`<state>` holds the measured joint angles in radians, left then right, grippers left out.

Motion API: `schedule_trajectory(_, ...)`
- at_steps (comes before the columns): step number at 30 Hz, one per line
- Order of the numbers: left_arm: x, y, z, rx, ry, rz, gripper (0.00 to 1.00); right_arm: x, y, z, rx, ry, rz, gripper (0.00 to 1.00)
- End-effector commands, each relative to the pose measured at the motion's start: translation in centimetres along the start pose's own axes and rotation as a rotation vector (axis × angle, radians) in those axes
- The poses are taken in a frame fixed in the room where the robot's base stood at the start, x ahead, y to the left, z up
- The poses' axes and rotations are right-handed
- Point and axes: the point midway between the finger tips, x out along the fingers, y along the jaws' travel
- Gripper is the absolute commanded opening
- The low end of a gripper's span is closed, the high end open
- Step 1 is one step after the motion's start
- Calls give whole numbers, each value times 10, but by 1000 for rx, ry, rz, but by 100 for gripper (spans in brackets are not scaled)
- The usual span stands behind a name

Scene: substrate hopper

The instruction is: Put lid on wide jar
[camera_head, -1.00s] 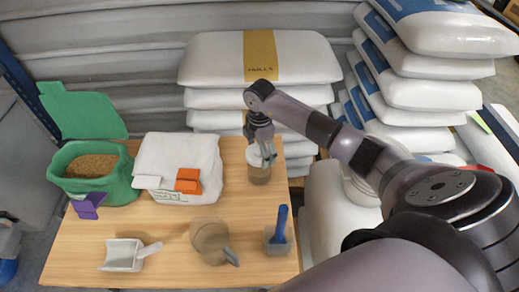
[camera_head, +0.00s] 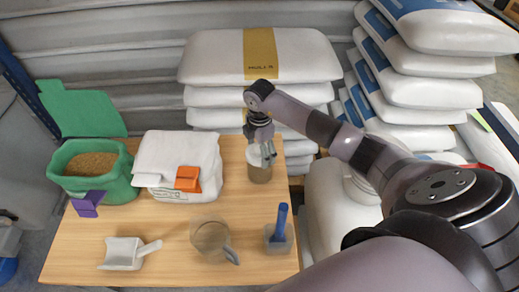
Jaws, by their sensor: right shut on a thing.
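The wide jar (camera_head: 260,174) stands upright at the back right of the wooden table, with brownish contents. My right gripper (camera_head: 264,155) reaches down over the jar's mouth, shut on a pale whitish lid (camera_head: 256,157). The lid is at the top of the jar, partly hidden by the fingers. I cannot tell whether it is fully seated. My left gripper is not in view.
Stacked sacks (camera_head: 290,55) stand behind. The table's middle is clear.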

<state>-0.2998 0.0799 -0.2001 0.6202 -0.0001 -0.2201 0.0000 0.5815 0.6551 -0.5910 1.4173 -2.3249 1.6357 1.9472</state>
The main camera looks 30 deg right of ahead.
Motion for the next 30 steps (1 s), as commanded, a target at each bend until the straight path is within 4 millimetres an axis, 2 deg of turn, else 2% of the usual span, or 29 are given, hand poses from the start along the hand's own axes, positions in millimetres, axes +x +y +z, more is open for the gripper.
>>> schedule_trajectory(2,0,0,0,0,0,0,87,0,0,0,0,0,0,61)
schedule_trajectory(3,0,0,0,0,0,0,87,0,0,0,0,0,0,76)
schedule_trajectory(13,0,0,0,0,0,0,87,0,0,0,0,0,0,98)
schedule_trajectory(24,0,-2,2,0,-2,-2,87,-3,0,0,0,0,1,99)
schedule_trajectory(26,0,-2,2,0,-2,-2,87,-8,1,0,0,0,2,99)
schedule_trajectory(30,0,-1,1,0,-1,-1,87,-30,2,0,-2,0,6,99)
